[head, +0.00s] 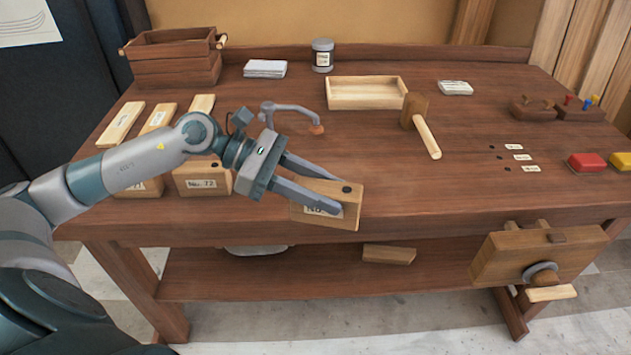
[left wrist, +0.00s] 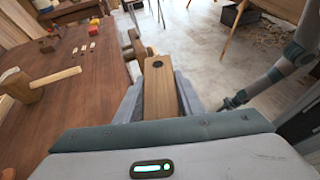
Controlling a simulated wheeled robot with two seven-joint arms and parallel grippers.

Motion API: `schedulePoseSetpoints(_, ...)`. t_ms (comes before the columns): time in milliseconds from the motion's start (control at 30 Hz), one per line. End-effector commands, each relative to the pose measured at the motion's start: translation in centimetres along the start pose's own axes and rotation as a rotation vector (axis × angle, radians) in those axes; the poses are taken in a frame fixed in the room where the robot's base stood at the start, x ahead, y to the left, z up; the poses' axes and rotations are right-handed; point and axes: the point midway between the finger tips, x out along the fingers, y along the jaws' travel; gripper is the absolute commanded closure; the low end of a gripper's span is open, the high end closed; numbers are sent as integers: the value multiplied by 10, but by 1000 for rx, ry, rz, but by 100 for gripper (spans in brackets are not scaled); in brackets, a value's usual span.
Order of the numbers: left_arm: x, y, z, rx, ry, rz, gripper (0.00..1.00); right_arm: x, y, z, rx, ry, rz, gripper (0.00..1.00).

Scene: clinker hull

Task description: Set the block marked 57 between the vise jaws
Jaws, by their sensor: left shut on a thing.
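My left gripper (head: 308,190) is shut on a wooden block (head: 325,217) with a dark dot on top. The block's white label begins "No." but a finger hides its number. The block is held over the bench's front edge; in the left wrist view it shows between the fingers (left wrist: 160,92). The vise (head: 540,256) is on the bench's front right, well right of the block, with its wooden front jaw standing out from the bench; it also shows beyond the block in the left wrist view. My right gripper (left wrist: 230,102) shows small and dark in the left wrist view; its fingers are unclear.
A block marked No. 72 (head: 203,180) stands at left among several other blocks. Red (head: 587,162) and yellow pieces lie at right. The bench front between block and vise is clear.

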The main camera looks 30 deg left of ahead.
Motion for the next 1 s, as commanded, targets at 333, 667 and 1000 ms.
schedulePoseSetpoints(333,34,-10,0,26,-7,-12,100,0,0,0,0,0,0,69)
schedulePoseSetpoints(667,49,2,-22,-15,-12,121,100,0,0,1,0,-1,0,69)
schedulePoseSetpoints(1000,49,14,-58,-105,0,281,100,-1,0,3,0,-3,-1,69)
